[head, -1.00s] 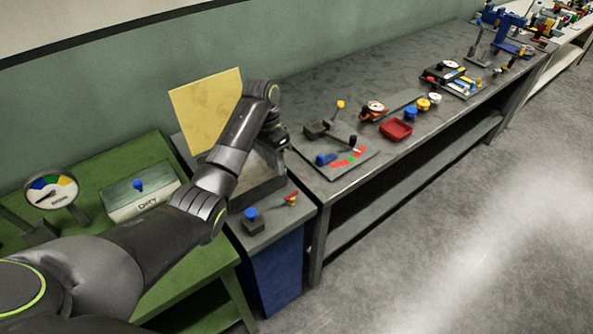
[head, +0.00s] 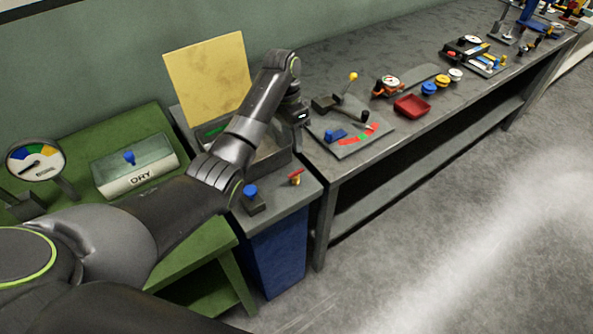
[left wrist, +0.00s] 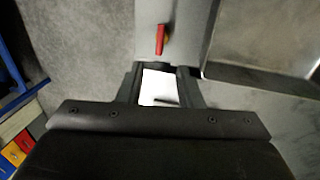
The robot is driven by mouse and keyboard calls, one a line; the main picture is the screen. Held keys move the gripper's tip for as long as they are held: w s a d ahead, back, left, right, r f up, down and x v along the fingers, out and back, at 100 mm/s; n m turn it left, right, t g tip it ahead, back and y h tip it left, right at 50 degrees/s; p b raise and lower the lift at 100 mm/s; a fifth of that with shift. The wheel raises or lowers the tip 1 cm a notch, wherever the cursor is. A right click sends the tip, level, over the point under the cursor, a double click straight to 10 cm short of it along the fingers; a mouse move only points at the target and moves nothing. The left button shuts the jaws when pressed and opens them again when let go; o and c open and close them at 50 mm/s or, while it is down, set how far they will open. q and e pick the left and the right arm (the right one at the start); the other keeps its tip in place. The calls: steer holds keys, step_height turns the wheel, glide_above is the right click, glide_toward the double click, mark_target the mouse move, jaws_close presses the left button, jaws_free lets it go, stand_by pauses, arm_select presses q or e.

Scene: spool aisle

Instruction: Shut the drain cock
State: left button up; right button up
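The drain cock (head: 295,178), with a small red handle and a yellowish body, sits at the front right edge of the grey-topped blue cabinet, beside the tank. In the left wrist view its red handle (left wrist: 160,38) stands lengthwise in the picture, beyond the fingertips and apart from them. My left gripper (head: 300,117) is above the tank's right side, behind and above the cock. My right gripper is not in view.
The grey tank (head: 276,160) has a yellow raised panel (head: 208,82) behind it. A blue knob (head: 250,191) stands left of the cock. A green bench holds a DRY box (head: 135,167) and a gauge (head: 36,160). A lever plate (head: 350,140) lies right. Floor in front is clear.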

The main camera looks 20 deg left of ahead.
mark_target(296, 173)
arm_select(q)
steer(key=f, duration=0.2)
steer(key=f+p, duration=0.1)
steer(key=f, duration=0.2)
steer(key=d+f, duration=0.1)
steer(key=f, duration=0.1)
steer(key=shift+s+d+f+p, duration=0.1)
steer(key=shift+s+f+p, duration=0.15)
steer(key=shift+s+p, duration=0.15)
steer(key=shift+s+d+f, duration=0.1)
steer(key=shift+f, duration=0.45)
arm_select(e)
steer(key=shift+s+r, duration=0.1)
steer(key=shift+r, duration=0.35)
arm_select(q)
jaws_close()
